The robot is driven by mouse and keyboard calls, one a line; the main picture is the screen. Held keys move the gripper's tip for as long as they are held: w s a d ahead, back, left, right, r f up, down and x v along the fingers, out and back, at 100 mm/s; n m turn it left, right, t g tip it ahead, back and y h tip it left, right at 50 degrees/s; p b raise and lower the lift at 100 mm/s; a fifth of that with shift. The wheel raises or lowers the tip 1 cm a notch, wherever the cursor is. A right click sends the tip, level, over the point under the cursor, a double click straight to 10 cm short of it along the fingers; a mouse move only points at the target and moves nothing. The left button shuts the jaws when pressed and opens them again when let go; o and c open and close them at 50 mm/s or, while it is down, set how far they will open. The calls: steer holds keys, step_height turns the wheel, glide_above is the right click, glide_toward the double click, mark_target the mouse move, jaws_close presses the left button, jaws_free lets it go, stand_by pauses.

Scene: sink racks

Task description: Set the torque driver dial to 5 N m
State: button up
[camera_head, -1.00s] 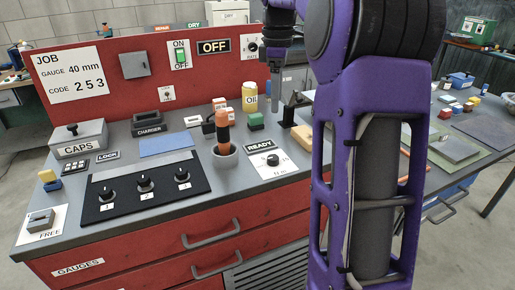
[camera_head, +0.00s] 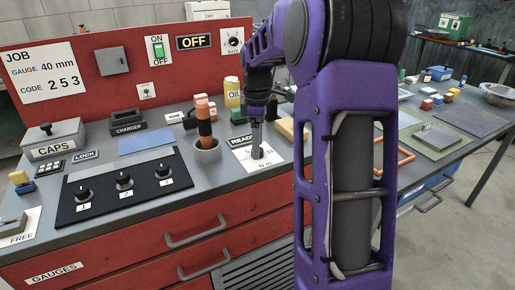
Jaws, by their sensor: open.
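The torque driver dial sits on a white plate (camera_head: 272,160) marked "N m" at the right of the grey bench top. My gripper (camera_head: 256,149) points down right over the dial and hides most of it. Its pointer and setting cannot be read. The fingers look close around the dial, but I cannot tell whether they touch it. The jaws are open. The orange and black driver (camera_head: 204,122) stands upright in a grey cup (camera_head: 207,152) just left of the plate.
A READY label (camera_head: 240,140) lies behind the plate. A black panel with three knobs (camera_head: 124,186) lies to the left. A yellow OIL can (camera_head: 233,92) stands behind, and a tan block (camera_head: 288,129) is near my wrist. The red back panel (camera_head: 90,75) shows OFF.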

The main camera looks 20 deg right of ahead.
steer(key=shift+f, duration=0.5)
jaws_close()
steer(key=shift+r+m+p, duration=0.1)
steer(key=shift+m+p, duration=0.2)
steer(key=shift+r+m+p, duration=0.1)
steer(key=shift+m+p, duration=0.55)
steer(key=shift+m, duration=0.35)
steer(key=m+p, duration=0.1)
steer(key=m, duration=0.1)
steer(key=shift+m, duration=0.4)
steer(key=m+p, duration=0.2)
steer(key=m, duration=0.4)
steer(key=shift+p, duration=0.35)
steer(key=shift+m, duration=0.3)
